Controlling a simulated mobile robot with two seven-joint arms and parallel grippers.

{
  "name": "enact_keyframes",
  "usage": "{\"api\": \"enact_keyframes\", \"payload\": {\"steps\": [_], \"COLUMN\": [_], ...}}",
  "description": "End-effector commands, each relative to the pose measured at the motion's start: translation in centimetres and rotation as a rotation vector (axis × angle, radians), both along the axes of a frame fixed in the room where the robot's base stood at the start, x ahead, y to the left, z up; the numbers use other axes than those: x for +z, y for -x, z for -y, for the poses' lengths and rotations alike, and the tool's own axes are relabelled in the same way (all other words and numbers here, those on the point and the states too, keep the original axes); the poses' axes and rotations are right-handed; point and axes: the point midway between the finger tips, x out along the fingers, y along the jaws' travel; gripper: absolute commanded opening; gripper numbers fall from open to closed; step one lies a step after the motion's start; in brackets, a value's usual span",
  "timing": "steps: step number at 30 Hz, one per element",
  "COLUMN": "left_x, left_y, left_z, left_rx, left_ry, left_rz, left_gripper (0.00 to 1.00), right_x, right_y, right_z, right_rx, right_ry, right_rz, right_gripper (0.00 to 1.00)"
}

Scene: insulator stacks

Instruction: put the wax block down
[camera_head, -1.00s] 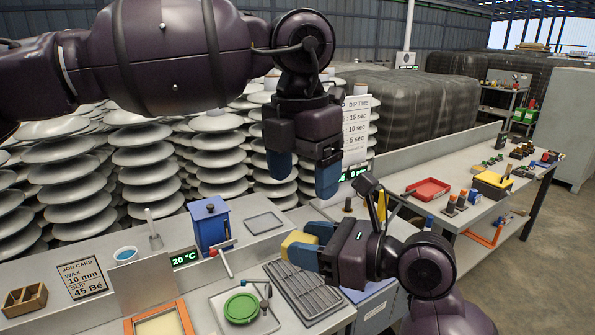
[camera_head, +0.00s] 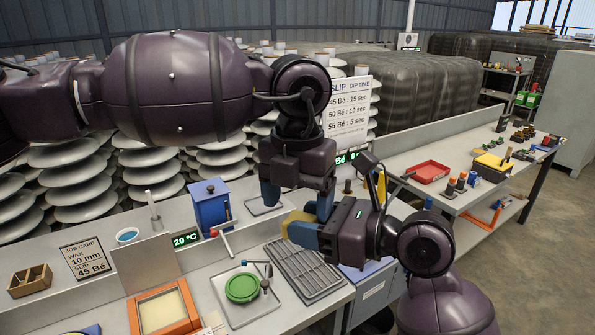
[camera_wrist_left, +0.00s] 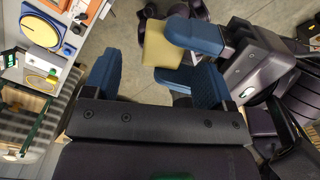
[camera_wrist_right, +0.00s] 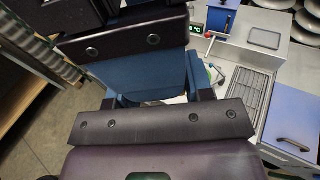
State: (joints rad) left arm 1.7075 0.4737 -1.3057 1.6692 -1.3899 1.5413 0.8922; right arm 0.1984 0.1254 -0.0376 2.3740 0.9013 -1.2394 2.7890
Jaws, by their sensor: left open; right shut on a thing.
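The wax block (camera_head: 294,224) is a yellow block held in my right gripper (camera_head: 307,233), above the bench near the grey slatted rack. My right gripper is shut on it, its blue fingers pointing left. My left gripper (camera_head: 298,200) is open, fingers pointing down, just above the block in the head view. In the left wrist view the block (camera_wrist_left: 164,46) shows beyond and between the left fingertips, with the right gripper's blue fingers beside it. I cannot tell whether the left fingers touch it. The block is hidden in the right wrist view.
The slatted rack (camera_head: 304,272) lies on the bench below. Left of it are a green round lid (camera_head: 242,287), an orange-framed tray (camera_head: 163,311) and a blue box (camera_head: 210,204). An empty grey tray (camera_wrist_right: 265,38) lies behind. A red tray (camera_head: 427,171) is on the right bench.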

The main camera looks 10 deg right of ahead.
Motion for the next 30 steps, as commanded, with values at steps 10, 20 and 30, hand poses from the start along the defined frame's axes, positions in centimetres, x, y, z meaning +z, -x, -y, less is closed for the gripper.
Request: {"api": "enact_keyframes", "payload": {"steps": [10, 20, 30], "left_x": [-3.9, -4.4, -4.4], "left_y": [0.1, 0.1, 0.0], "left_z": [0.0, 0.0, 0.0], "left_rx": [-0.003, -0.002, -0.001], "left_ry": [0.000, 0.001, 0.001], "left_rz": [0.000, -0.001, 0.001], "left_gripper": [0.78, 0.78, 0.36], "right_x": [0.0, 0.0, 0.0], "right_y": [0.0, 0.0, 0.0], "right_z": [0.0, 0.0, 0.0], "right_rx": [0.000, 0.000, 0.000], "right_ry": [0.000, 0.000, 0.000], "right_rz": [0.000, 0.000, 0.000], "right_gripper": [0.24, 0.24, 0.24]}}
